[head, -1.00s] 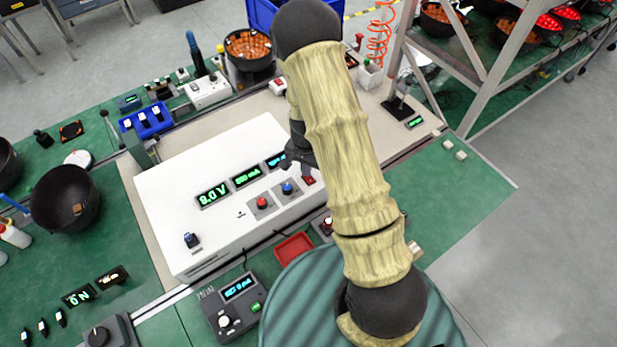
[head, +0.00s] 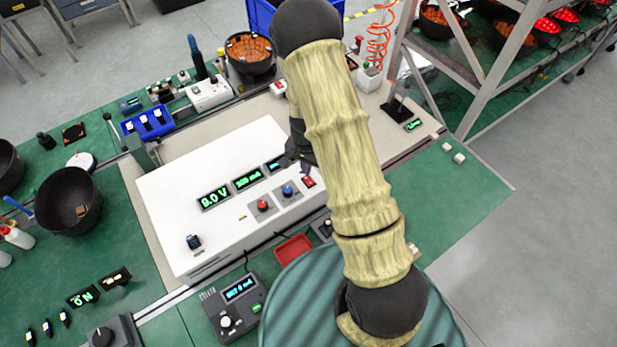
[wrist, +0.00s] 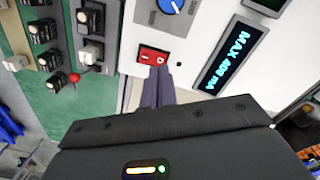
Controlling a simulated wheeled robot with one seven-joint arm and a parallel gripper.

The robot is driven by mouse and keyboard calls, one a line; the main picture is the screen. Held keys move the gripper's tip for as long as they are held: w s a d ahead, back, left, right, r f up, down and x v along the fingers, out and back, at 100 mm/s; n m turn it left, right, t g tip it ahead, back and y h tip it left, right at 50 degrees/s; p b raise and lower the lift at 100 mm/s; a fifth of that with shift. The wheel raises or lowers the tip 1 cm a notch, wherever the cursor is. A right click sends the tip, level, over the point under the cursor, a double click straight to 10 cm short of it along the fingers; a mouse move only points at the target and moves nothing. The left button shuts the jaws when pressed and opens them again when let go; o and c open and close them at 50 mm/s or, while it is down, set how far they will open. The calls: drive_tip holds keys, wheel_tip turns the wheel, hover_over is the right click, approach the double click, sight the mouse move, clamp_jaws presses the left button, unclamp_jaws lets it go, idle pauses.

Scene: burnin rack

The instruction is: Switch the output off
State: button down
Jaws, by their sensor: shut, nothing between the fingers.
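The white power supply (head: 170,210) lies on the bench with its displays lit. The voltage display (head: 214,197) reads 9.0 V. The red output switch (head: 309,182) sits at the right end of its panel. In the wrist view the red switch (wrist: 153,56) shows white marks; which way it is tipped I cannot tell. My gripper (wrist: 158,70) is shut and empty, its fingertips at the near edge of the switch. Whether they touch it is unclear. In the head view my gripper (head: 303,168) is just beyond the switch, partly hidden by my arm.
The red knob (head: 263,205) and blue knob (head: 287,190) are beside the switch. A "MAX 400 mA" display (wrist: 228,58) is close to my fingers in the wrist view. A red tray (head: 293,248) and a grey meter (head: 233,308) lie in front of the supply.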

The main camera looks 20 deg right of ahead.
wheel_tip(320, 180, up, 4)
drive_tip(key=p, duration=0.2)
drive_tip(key=shift+r+p, duration=0.1)
drive_tip(key=shift+p, duration=0.25)
idle(0.5)
wheel_tip(320, 180, up, 8)
drive_tip(key=n+t+b, duration=0.1)
drive_tip(key=n+b, duration=0.3)
hover_over(306, 179)
drive_tip(key=s, duration=0.5)
drive_tip(key=s+r+n+t+b, duration=0.1)
drive_tip(key=s+r+n+b, duration=0.3)
drive_tip(key=s, duration=0.5)
drive_tip(key=shift+r+t, duration=0.3)
drive_tip(key=shift+r, duration=0.3)
drive_tip(key=shift+d, duration=0.1)
